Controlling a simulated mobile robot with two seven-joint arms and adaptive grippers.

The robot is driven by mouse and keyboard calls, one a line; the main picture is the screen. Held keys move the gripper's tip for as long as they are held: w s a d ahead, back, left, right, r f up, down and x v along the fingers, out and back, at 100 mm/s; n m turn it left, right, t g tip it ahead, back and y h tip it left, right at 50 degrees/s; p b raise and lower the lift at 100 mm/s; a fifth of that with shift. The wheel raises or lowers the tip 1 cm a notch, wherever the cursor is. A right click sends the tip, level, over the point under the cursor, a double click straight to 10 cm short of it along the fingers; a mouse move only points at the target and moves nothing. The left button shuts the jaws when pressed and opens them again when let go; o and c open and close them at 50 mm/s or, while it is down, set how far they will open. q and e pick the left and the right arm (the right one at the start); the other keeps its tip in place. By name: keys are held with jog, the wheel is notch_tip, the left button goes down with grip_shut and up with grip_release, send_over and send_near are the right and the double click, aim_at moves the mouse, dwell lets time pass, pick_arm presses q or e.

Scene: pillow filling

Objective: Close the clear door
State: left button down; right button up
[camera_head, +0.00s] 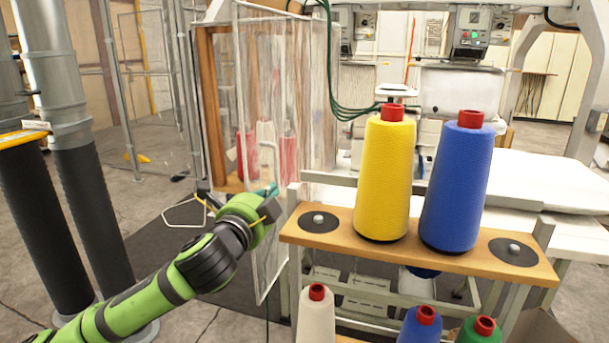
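The clear door (268,255) is a tall see-through panel with a thin pale frame. It stands at an angle to the wooden cabinet (213,110) at the upper middle left, apart from the cabinet's left post. Red and white cones show behind the clear sheeting. My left arm is green and black and comes in from the lower left. Its gripper (238,203) is by the lower part of the door, in front of the cabinet. The wrist hides most of the fingers, so I cannot tell whether they touch the door. My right gripper is out of view.
A wooden rack (345,240) stands at the right with a yellow cone (384,180) and a blue cone (457,185). Several more cones stand below. Grey and black posts (75,190) stand at the left. A sewing machine and white table are behind the rack.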

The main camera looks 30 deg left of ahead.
pick_arm(q)
jog(key=p+x, duration=0.3)
jog(key=x, duration=0.5)
jog(key=shift+w+a+r, duration=0.15)
jog(key=shift+w+a, duration=0.1)
jog(key=shift+w, duration=0.1)
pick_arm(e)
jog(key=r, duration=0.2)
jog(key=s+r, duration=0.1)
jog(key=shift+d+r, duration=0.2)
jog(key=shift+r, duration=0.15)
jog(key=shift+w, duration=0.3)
